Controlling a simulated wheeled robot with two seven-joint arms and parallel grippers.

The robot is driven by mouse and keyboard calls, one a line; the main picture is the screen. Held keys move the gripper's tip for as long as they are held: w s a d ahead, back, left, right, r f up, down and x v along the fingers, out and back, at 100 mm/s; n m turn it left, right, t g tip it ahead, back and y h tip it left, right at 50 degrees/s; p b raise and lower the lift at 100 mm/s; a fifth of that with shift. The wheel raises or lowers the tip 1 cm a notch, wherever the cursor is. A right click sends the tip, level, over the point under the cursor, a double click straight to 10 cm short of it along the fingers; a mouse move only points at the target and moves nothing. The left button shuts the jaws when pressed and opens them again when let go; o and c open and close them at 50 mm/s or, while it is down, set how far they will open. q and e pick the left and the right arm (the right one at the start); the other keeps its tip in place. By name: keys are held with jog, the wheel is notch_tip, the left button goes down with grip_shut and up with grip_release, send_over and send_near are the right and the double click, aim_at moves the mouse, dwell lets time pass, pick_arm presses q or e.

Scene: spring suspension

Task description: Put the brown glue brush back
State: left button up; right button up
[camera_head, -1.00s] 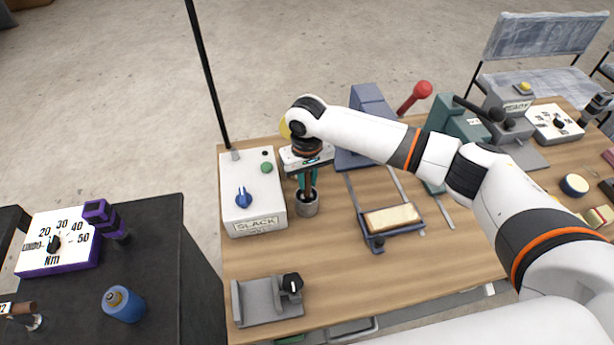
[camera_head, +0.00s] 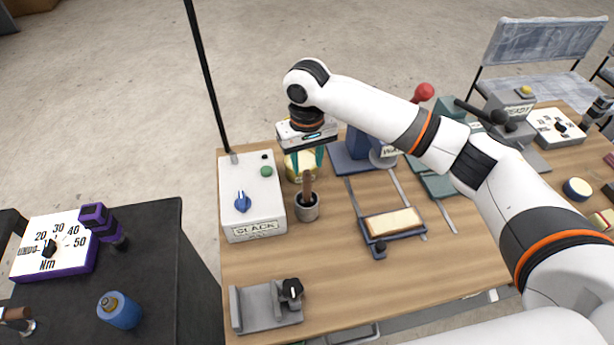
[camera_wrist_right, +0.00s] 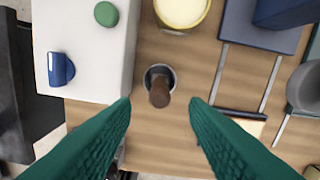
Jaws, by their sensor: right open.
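The brown glue brush (camera_head: 307,186) stands upright in a small grey cup (camera_head: 306,211) beside the white control box, its handle sticking up. In the right wrist view the brown handle end (camera_wrist_right: 159,95) shows inside the cup's round rim (camera_wrist_right: 165,70). My right gripper (camera_head: 307,162) is open and empty, above and a little behind the brush in the head view. Its two teal fingers (camera_wrist_right: 159,110) are spread wide on either side of the handle in the wrist view, apart from it. My left gripper is not in view.
The white box (camera_head: 249,200) with a blue knob stands just left of the cup. A yellow-topped pot (camera_head: 292,168) is behind it. A framed pale pad (camera_head: 392,222) lies to the right. A grey bracket (camera_head: 262,306) sits in front, with bare wood between.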

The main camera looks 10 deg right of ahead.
jog(key=shift+r, duration=2.2)
